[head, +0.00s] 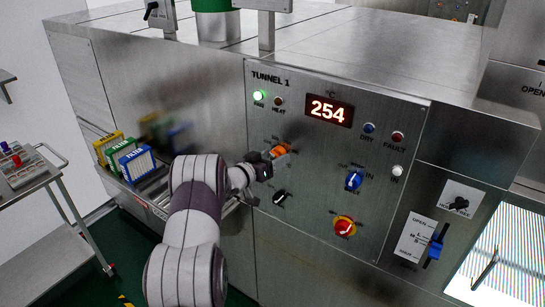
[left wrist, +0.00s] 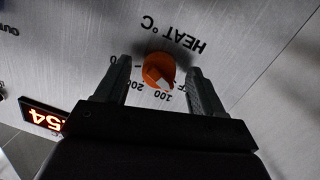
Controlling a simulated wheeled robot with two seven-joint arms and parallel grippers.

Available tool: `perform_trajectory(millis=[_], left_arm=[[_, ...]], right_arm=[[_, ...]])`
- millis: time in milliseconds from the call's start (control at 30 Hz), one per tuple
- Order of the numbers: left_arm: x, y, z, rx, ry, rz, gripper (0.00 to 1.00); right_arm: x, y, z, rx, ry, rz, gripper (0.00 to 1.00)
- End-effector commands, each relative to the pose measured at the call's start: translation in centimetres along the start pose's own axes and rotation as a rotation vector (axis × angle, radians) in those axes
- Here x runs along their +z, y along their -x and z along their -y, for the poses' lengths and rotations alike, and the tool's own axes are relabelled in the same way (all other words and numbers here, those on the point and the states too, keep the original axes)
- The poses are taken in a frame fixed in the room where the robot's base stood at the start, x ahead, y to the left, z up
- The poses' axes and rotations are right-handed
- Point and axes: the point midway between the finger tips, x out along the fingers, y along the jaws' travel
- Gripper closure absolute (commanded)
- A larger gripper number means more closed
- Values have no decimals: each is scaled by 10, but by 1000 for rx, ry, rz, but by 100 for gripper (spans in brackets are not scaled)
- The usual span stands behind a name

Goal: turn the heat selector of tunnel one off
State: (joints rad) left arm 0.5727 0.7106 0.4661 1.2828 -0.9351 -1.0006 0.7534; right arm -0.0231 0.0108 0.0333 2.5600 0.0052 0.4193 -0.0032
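The heat selector is an orange knob (head: 280,150) on the tunnel 1 panel (head: 315,180). In the left wrist view the orange knob (left wrist: 160,69) appears upside down under the label HEAT °C, with 100, 200 and part of OFF around it. A pale mark on the knob faces the numbers; its exact setting is unclear. My left gripper (head: 268,160) is at the panel beside the knob. In the left wrist view my left gripper (left wrist: 160,66) is open, one finger on each side of the knob, with gaps on both sides. My right gripper is not in view.
The display (head: 329,110) reads 254, and a green lamp (head: 259,96) is lit. A black knob (head: 280,197), blue knob (head: 354,181) and red-yellow button (head: 344,226) are nearby. A cart (head: 40,180) stands at the left.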

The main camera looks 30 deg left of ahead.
Motion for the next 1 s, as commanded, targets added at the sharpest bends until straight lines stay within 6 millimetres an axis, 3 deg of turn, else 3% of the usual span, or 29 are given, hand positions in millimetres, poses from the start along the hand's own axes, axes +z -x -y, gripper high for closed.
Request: perform_trajectory(millis=[233,367,733,900,1000], left_arm=[[-4,0,0,0,-4,-7,32],[-3,10,1,-1,-5,-8,32],[1,101,2,-3,-5,-8,32],[-1,124,1,-2,-3,-7,32],[-2,128,0,1,-2,-6,32]], right_arm=[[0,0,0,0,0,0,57],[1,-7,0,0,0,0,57],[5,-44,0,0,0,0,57],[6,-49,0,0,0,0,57],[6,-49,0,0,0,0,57]])
